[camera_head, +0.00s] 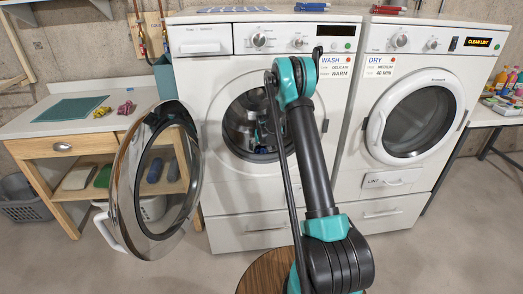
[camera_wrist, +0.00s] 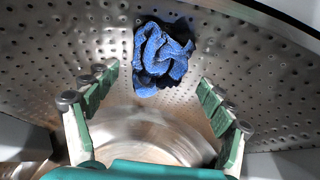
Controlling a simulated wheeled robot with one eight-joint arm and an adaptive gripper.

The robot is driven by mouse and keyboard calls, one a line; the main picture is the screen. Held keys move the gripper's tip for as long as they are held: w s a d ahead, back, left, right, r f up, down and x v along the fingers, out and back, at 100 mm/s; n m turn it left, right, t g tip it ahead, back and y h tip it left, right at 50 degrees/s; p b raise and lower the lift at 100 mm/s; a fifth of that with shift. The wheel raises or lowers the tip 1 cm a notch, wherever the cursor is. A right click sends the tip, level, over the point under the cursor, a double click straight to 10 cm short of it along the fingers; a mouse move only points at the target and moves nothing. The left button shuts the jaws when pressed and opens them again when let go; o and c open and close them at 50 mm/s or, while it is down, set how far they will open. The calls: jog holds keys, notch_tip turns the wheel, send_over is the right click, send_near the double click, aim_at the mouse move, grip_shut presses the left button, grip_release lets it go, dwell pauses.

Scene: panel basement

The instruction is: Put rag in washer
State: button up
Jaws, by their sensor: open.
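The washer (camera_head: 205,75) is the left white machine, labelled WASH. Its round glass door (camera_head: 126,205) stands swung open to the left. In the wrist view a crumpled blue rag (camera_wrist: 160,55) lies against the perforated metal drum wall (camera_wrist: 75,50). My gripper (camera_wrist: 158,82) is inside the drum with its green fingers spread on either side of the view. The rag lies beyond the fingertips, between their lines, and nothing is held. In the head view my arm reaches into the drum opening (camera_head: 240,125) and hides part of it; the rag cannot be made out there.
A dryer (camera_head: 455,55) stands to the right with its door shut. A wooden bench (camera_head: 60,130) at left carries a teal mat (camera_head: 72,109) and small yellow and pink items. A grey basket (camera_head: 25,205) is on the floor. The open door occupies the space left of my arm.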

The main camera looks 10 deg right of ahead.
jog(key=s+d+r, duration=0.2)
jog(key=s+r, duration=1.3)
jog(key=s, duration=0.2)
jog(key=s+d+g, duration=0.1)
jog(key=s+d, duration=0.1)
jog(key=s, duration=3.5)
jog(key=shift+f+g, duration=0.25)
jog(key=shift+g, duration=0.15)
jog(key=shift+d, duration=0.1)
